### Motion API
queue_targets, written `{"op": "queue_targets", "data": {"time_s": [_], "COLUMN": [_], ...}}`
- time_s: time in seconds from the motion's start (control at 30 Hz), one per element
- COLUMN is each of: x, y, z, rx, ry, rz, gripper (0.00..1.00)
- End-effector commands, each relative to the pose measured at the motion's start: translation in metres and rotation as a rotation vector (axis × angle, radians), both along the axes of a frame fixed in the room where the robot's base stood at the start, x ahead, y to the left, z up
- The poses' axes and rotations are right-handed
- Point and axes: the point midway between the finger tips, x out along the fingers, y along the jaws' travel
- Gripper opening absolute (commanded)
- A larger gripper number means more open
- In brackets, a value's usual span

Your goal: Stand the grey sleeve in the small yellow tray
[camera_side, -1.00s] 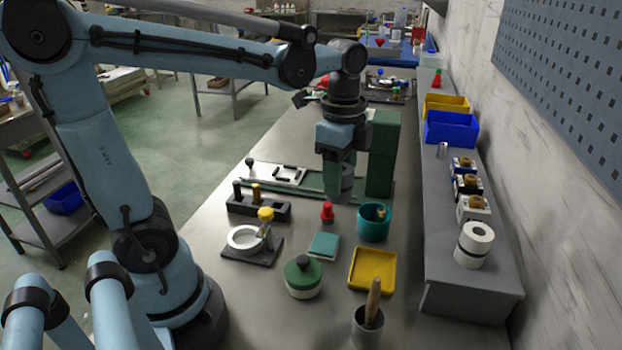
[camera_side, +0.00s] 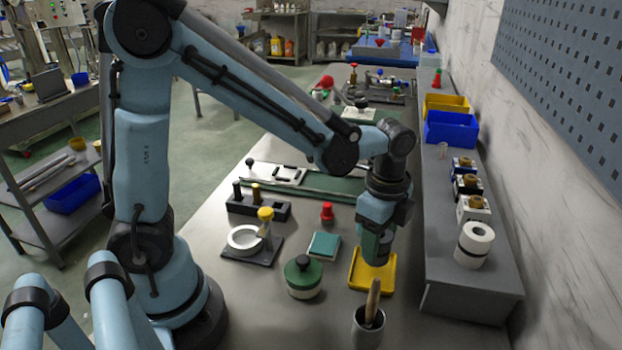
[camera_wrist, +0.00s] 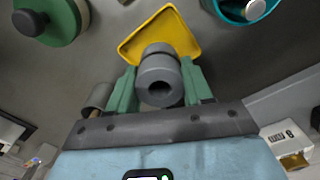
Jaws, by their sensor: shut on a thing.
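My gripper (camera_side: 376,248) is low over the back part of the small yellow tray (camera_side: 357,285). In the wrist view my green fingers (camera_wrist: 160,84) are shut on the grey sleeve (camera_wrist: 161,70), one finger on each side. The sleeve's round end with its dark hole faces the wrist camera. Its far end overlaps the yellow tray (camera_wrist: 190,44) in that view. I cannot tell whether the sleeve touches the tray floor.
A grey cup with a wooden handle (camera_side: 368,328) stands just in front of the tray. A green-lidded pot (camera_side: 303,278) and a teal block (camera_side: 324,245) are to its left. A teal cup (camera_wrist: 233,12) is near the tray. A grey shelf (camera_side: 465,285) runs along the right.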

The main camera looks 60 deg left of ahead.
Motion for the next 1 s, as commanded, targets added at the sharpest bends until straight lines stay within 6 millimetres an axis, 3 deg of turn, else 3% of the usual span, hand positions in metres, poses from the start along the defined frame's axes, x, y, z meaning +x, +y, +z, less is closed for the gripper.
{"op": "queue_targets", "data": {"time_s": [0.3,0.73,0.77,0.9,1.0], "x": [0.000,0.000,0.000,0.000,0.000], "y": [0.000,0.000,0.000,0.000,0.000], "z": [-0.035,-0.039,-0.040,-0.039,-0.039], "rx": [0.000,0.000,0.000,0.000,0.000], "ry": [0.000,0.000,0.000,0.000,0.000], "rz": [0.001,0.000,0.000,0.000,0.000], "gripper": [0.17,0.17,0.52,0.73,0.76]}}
